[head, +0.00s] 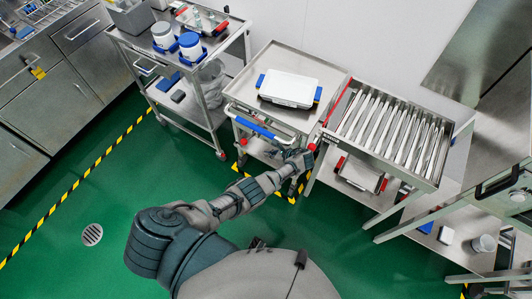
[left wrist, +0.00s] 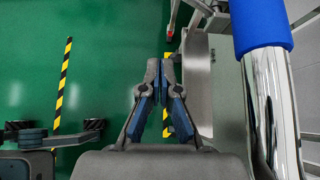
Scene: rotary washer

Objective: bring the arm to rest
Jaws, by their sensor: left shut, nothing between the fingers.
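My left arm (head: 225,205) reaches from the lower middle toward the steel cart (head: 238,92) in the head view. My left gripper (head: 306,160) is at the cart's front right corner, below its top. In the left wrist view its two grey fingers (left wrist: 160,66) meet at the tips, with nothing between them. The cart's blue-gripped push handle (head: 262,128) is close to the left gripper; it also shows as a large blue and chrome bar (left wrist: 262,25) at the right of the left wrist view. My right gripper is not in view.
A white lidded box (head: 290,88) lies on the cart. A steel roller table (head: 385,128) stands right of it, and another cart (head: 135,45) with white containers stands left. Steel cabinets (head: 60,80) line the far left. Green floor (head: 60,225) is open at front left.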

